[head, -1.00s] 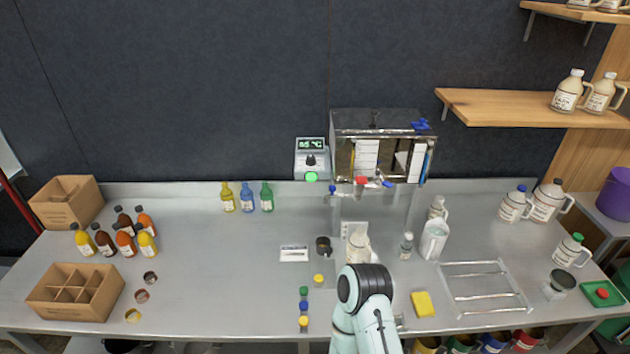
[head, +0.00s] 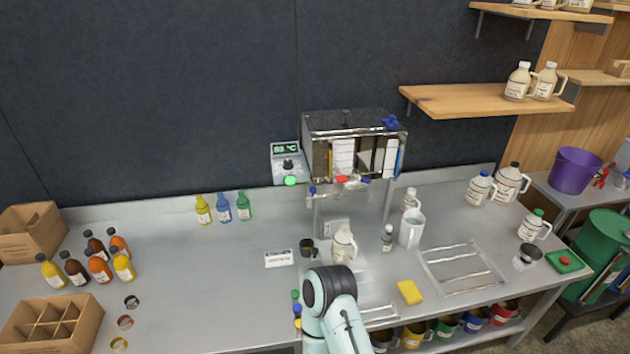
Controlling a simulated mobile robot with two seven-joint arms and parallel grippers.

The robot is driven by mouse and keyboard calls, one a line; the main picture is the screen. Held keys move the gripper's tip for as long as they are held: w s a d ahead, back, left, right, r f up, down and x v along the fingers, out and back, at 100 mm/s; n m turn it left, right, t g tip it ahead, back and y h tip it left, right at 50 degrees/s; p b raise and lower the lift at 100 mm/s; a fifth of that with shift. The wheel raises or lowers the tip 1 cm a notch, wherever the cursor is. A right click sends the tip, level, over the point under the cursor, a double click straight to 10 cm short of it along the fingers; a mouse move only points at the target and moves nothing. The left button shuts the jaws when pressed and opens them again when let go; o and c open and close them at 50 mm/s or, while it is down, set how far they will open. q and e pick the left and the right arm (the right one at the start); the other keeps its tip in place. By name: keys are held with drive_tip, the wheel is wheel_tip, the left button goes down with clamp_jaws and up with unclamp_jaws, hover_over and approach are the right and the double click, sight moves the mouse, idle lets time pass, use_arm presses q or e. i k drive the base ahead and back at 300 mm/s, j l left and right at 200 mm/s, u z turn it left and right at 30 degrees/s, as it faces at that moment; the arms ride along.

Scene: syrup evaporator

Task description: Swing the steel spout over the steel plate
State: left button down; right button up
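The steel evaporator box (head: 313,122) stands on legs at the back of the bench. A thin steel spout (head: 352,182) with red and blue parts shows along its lower front edge; its exact direction is too small to tell. Below it, a cream jug (head: 343,245) stands on the bench in front of a pale upright panel (head: 334,228). I cannot make out the steel plate clearly. One of my arms rises from the bottom edge, in front of the jug; its gripper is not visible. My other arm does not show.
Bottles and cardboard boxes (head: 52,325) stand at the left. The bench between them and the label card (head: 279,259) is mostly clear.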

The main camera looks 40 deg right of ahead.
sight(323, 196)
drive_tip(key=z, duration=2.4)
